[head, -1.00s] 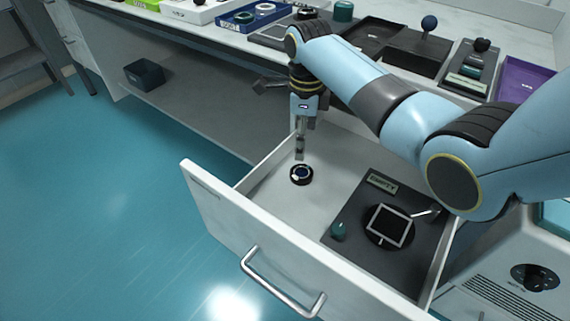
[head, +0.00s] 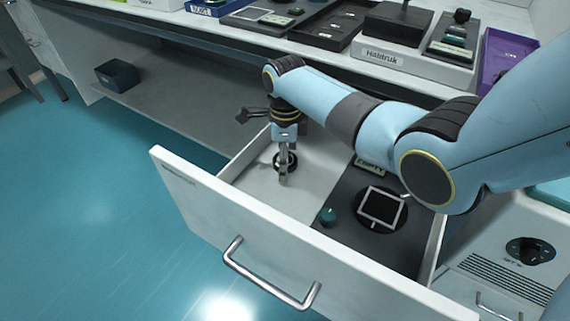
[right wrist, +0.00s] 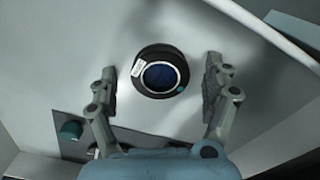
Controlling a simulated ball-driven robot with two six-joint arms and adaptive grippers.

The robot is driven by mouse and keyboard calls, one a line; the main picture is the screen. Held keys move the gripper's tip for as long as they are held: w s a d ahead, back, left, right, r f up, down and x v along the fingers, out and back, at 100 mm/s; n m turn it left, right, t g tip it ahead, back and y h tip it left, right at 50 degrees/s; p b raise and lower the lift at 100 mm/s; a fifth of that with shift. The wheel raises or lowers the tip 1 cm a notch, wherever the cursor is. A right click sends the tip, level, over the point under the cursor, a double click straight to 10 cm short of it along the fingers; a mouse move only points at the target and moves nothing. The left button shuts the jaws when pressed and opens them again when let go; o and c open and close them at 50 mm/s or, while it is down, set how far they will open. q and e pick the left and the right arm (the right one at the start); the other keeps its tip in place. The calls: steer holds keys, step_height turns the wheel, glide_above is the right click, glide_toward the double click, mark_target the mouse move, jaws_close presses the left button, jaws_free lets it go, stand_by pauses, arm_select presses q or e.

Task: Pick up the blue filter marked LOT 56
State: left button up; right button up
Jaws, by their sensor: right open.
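The blue filter (right wrist: 160,75) is a dark round ring with blue glass and a small white label, too small to read. It lies on the floor of the open drawer (head: 235,203). In the head view the filter (head: 279,163) is partly hidden behind my right gripper (head: 286,180). In the right wrist view my right gripper (right wrist: 160,85) is open, with one finger on each side of the filter and a gap on both sides. My left gripper is not in view.
The drawer walls stand close around. Trays and a block marked Haldruk (head: 385,60) are on the bench above.

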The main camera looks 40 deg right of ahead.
steer(key=shift+r, duration=0.1)
steer(key=c, duration=1.3)
steer(key=shift+r, duration=0.1)
